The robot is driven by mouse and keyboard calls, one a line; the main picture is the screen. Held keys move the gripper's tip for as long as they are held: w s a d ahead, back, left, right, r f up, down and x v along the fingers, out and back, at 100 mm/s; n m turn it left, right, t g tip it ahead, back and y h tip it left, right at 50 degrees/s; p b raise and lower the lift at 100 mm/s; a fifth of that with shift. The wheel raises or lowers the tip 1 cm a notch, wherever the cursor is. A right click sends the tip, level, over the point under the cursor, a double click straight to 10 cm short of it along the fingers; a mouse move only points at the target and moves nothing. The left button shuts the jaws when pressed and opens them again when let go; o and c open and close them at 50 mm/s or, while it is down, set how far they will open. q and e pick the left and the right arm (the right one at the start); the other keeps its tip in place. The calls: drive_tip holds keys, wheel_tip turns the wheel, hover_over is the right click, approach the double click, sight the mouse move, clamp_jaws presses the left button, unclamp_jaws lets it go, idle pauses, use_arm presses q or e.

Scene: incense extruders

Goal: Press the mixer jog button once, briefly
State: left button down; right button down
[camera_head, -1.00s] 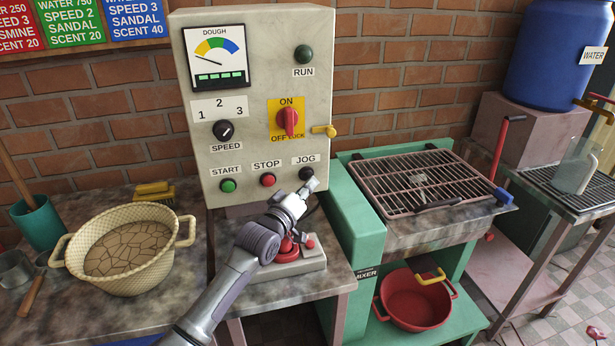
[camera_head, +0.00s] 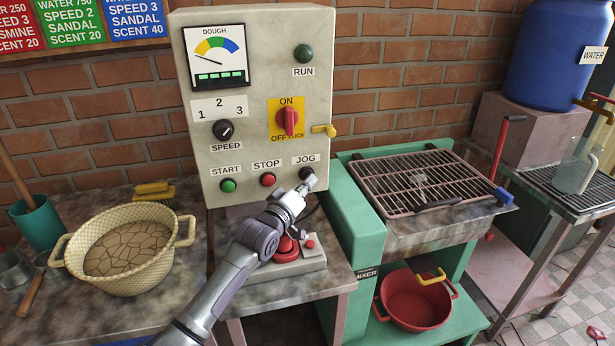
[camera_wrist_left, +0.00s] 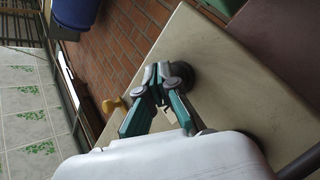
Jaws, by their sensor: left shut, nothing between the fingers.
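The dark round JOG button (camera_head: 306,173) is at the lower right of the beige control panel (camera_head: 262,150), under its JOG label. My left gripper (camera_head: 309,183) is shut and empty, with its fingertips right at the lower edge of the button. In the left wrist view the shut fingertips (camera_wrist_left: 163,75) are close to the panel face, beside a dark round part. I cannot tell whether they touch the button or whether it is pushed in. The RUN lamp (camera_head: 303,54) looks dark green. My right gripper is not in view.
The red STOP button (camera_head: 268,180) and green START button (camera_head: 228,185) are left of JOG. The red ON/OFF switch (camera_head: 287,121) and a yellow lever (camera_head: 325,130) are above. A pedestal with a red button (camera_head: 286,249) is below my arm. The green mixer (camera_head: 356,215) stands right.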

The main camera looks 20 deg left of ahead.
use_arm(q)
drive_tip(key=shift+w+a, duration=0.3)
drive_tip(key=shift+w, duration=0.1)
idle(1.4)
drive_tip(key=shift+r, duration=0.1)
idle(0.4)
drive_tip(key=shift+s+d+p, duration=0.5)
drive_tip(key=shift+s+p, duration=0.15)
drive_tip(key=shift+s, duration=0.15)
drive_tip(key=s+d+p, duration=0.1)
drive_tip(key=s+p, duration=0.1)
drive_tip(key=s+d+p, duration=0.2)
drive_tip(key=shift+s, duration=0.1)
